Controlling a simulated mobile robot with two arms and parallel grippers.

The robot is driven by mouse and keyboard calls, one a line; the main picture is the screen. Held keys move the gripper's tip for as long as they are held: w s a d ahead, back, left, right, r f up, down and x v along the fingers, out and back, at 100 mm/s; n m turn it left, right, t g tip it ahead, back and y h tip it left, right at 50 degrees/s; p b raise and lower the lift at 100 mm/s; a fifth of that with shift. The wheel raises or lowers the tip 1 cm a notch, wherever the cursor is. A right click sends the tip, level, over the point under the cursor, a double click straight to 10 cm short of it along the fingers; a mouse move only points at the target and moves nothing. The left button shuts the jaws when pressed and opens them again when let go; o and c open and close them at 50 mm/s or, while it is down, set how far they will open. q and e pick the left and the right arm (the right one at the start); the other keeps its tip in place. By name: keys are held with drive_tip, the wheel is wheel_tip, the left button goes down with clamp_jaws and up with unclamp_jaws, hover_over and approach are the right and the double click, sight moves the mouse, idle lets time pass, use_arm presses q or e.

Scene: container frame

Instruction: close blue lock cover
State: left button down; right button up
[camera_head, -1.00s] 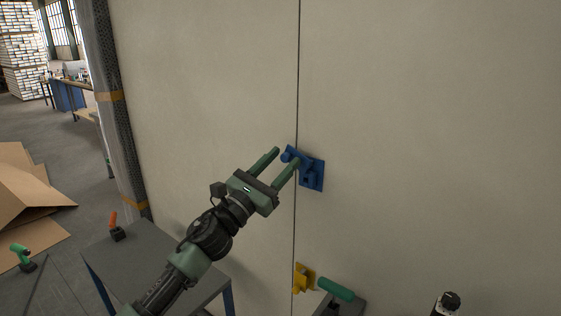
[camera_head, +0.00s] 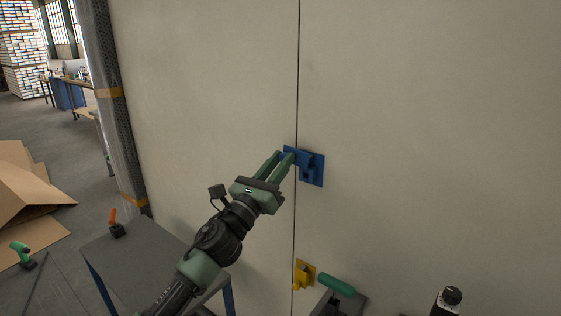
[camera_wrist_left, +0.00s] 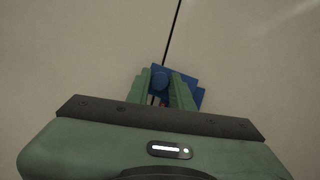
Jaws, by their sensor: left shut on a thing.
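The blue lock (camera_head: 312,170) is mounted on the pale wall panel beside the vertical seam, with a blue arm reaching left across the seam. My left gripper (camera_head: 287,158) is at the left end of this blue part, its two green fingers close together. In the left wrist view, the fingers (camera_wrist_left: 168,85) are closed around a rounded blue knob (camera_wrist_left: 160,76), with the blue plate (camera_wrist_left: 193,90) behind it. The fingers partly hide the lock, so I cannot tell exactly how the cover sits. I do not make out my right gripper.
A yellow lock (camera_head: 304,273) sits lower on the seam, near a green bar (camera_head: 337,286) on a grey block. A grey table (camera_head: 150,262) with an orange-handled tool (camera_head: 115,224) stands at lower left. Cardboard (camera_head: 30,200) and a green drill (camera_head: 21,254) lie further left.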

use_arm(q)
drive_tip(key=s+d+f+n+y+p, duration=0.1)
drive_tip(key=n+y+p, duration=0.1)
drive_tip(key=n, duration=0.5)
drive_tip(key=s+d+f+n+g+y+p, duration=0.1)
drive_tip(key=n+y+p, duration=0.2)
drive_tip(key=n+p, duration=0.2)
drive_tip(key=d+f+n+g+y+p, duration=0.1)
drive_tip(key=f+n+y+p, duration=0.1)
drive_tip(key=n, duration=0.7)
drive_tip(key=shift+s+d+n+y+p, duration=0.4)
drive_tip(key=shift+y+p, duration=0.1)
drive_tip(key=shift+p, duration=0.5)
drive_tip(key=shift+s+d+f+n+p, duration=0.1)
drive_tip(key=shift+d+f+n+p, duration=0.05)
drive_tip(key=shift+n+p, duration=0.2)
drive_tip(key=shift+f, duration=0.1)
drive_tip(key=c, duration=1.2)
unclamp_jaws()
drive_tip(key=shift+c, duration=0.2)
